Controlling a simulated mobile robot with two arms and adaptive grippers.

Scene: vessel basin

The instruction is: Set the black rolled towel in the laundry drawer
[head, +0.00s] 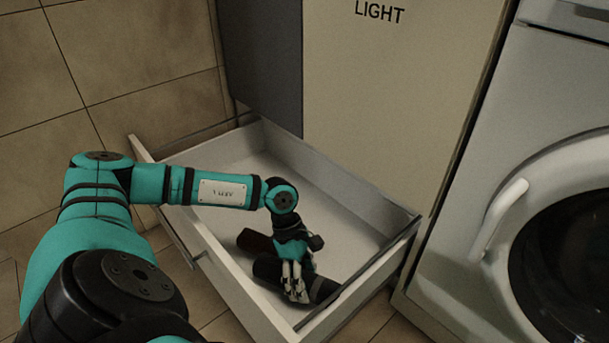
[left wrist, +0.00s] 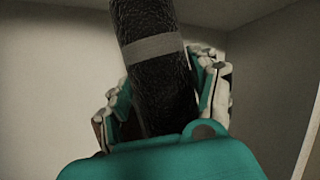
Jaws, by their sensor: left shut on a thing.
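The laundry drawer (head: 217,268) is pulled open below the cabinet marked LIGHT. My left gripper (head: 296,292) is inside the drawer near its front right corner, pointing down. It is shut on the black rolled towel (head: 324,288), whose two ends show on either side of the fingers. In the left wrist view the black towel (left wrist: 158,75) with a grey band lies between the fingers. It is low in the drawer; I cannot tell whether it touches the floor. My right gripper is in neither view.
A dark brownish roll (head: 256,241) lies in the drawer just behind the black towel, partly hidden by my wrist. The back of the drawer floor (head: 300,185) is clear. A washing machine (head: 455,262) stands at the right. The tall cabinet (head: 390,100) rises behind.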

